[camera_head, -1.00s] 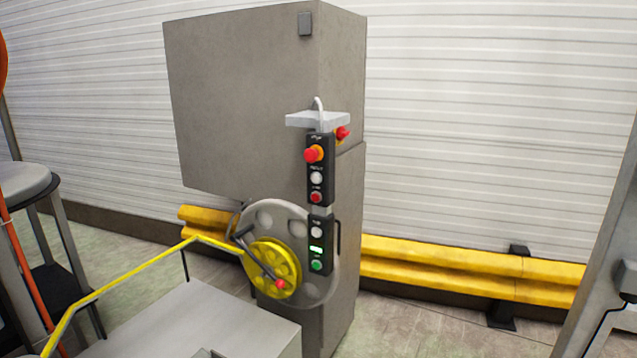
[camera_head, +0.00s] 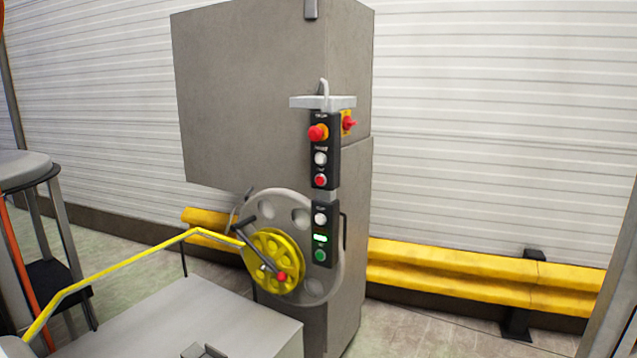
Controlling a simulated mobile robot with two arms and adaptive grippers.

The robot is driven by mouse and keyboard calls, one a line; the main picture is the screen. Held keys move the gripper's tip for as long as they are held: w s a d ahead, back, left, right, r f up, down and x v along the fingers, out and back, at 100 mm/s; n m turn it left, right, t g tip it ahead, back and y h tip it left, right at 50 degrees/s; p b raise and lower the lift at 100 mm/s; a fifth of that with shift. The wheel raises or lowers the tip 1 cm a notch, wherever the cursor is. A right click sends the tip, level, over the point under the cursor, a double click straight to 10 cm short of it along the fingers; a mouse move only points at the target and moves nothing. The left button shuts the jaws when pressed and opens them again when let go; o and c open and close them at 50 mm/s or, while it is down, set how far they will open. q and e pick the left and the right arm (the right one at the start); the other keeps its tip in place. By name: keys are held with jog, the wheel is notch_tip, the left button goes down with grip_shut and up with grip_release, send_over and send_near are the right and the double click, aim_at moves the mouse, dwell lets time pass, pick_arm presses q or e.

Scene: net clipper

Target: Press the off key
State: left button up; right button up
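A black control panel (camera_head: 332,190) hangs upright on the front edge of a tall grey machine cabinet (camera_head: 250,95). The labels are too small to read, so I cannot tell which is the off key. Neither of my grippers is in view.
A grey wheel with a yellow hub (camera_head: 272,262) and red-knobbed crank sits left of the panel. A yellow rail (camera_head: 115,270) and a grey box (camera_head: 190,320) stand in front. A yellow guard barrier (camera_head: 450,268) runs along the wall. A round-topped stand (camera_head: 28,168) is at left.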

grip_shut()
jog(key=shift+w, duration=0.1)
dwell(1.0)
